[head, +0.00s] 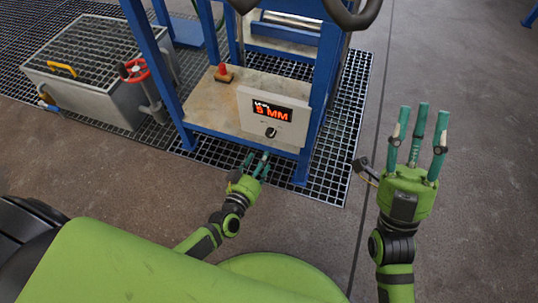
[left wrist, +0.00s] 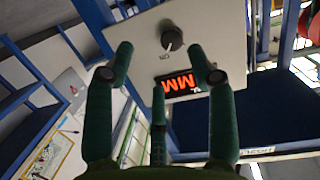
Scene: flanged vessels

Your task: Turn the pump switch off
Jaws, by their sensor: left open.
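The pump switch (head: 271,132) is a small dark knob on a pale control panel (head: 245,115) with a red lit display (head: 272,110). In the left wrist view the knob (left wrist: 172,38) shows beyond my fingers, with the display (left wrist: 180,84) beside it. My left gripper (head: 257,162) is open and empty, just below and in front of the panel. Its fingers point toward the panel, and the knob lies between the finger lines without visible contact. My right gripper (head: 419,125) has its fingers spread, open and empty, off to the right over the floor.
A blue frame (head: 316,100) holds the panel and a shelf with a red button (head: 222,70). A grey tank (head: 85,85) with a red valve wheel (head: 134,71) stands at the left. The floor (head: 470,200) at the right is clear.

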